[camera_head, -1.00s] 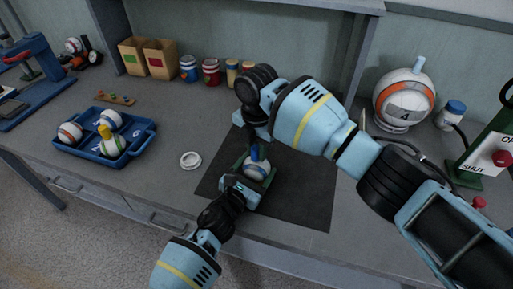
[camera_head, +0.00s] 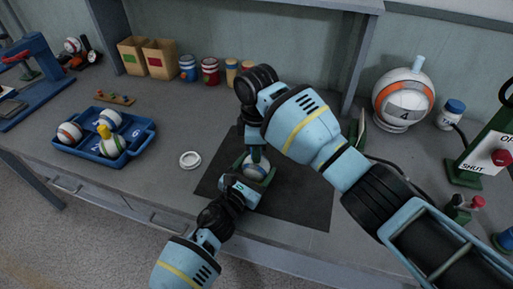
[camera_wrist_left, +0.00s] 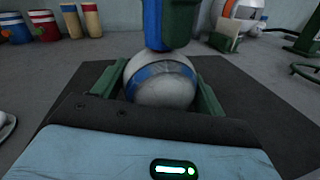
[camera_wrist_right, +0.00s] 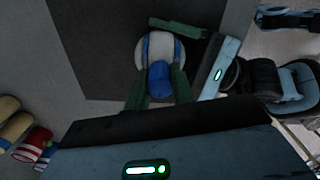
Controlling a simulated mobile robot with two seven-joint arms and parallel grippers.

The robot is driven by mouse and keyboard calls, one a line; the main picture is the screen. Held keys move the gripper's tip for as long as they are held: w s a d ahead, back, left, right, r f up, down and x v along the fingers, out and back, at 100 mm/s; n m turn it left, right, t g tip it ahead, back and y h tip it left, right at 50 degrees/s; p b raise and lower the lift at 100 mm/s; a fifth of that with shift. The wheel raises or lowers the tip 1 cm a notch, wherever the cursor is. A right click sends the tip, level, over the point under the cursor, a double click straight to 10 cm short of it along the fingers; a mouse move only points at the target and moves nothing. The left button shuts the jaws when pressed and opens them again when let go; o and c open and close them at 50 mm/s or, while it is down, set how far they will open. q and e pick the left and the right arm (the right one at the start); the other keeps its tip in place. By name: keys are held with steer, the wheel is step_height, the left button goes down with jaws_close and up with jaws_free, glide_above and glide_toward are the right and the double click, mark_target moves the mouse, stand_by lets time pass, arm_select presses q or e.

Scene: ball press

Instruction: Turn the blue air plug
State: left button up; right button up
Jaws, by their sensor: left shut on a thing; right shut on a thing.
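A white ball with a blue band (camera_head: 257,169) is upright over the dark mat (camera_head: 310,190). My left gripper (camera_head: 256,172) is shut on it, with green fingers at both sides in the left wrist view (camera_wrist_left: 162,92). The blue air plug (camera_wrist_right: 160,80) stands on top of the ball, between the green fingers of my right gripper (camera_wrist_right: 158,88), which is shut on it from above. The plug also shows in the left wrist view (camera_wrist_left: 154,25). In the head view my right gripper (camera_head: 257,152) mostly hides the plug.
A white ring (camera_head: 189,160) lies left of the mat. A blue tray (camera_head: 62,150) holds several balls. Boxes (camera_head: 160,57) and jars (camera_head: 210,72) line the back.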

arm_select(q)
steer(key=shift+s+a+f, duration=0.1)
steer(key=shift+a+f, duration=0.1)
steer(key=shift+f, duration=0.25)
arm_select(e)
steer(key=m, duration=0.4)
steer(key=shift+a+r+m, duration=0.15)
steer(key=shift+r+m, duration=0.1)
steer(key=shift+m, duration=2.55)
steer(key=o, duration=0.7)
arm_select(q)
steer(key=shift+d, duration=0.1)
arm_select(e)
steer(key=o, duration=0.3)
steer(key=shift+f, duration=0.15)
arm_select(q)
steer(key=shift+r, duration=0.1)
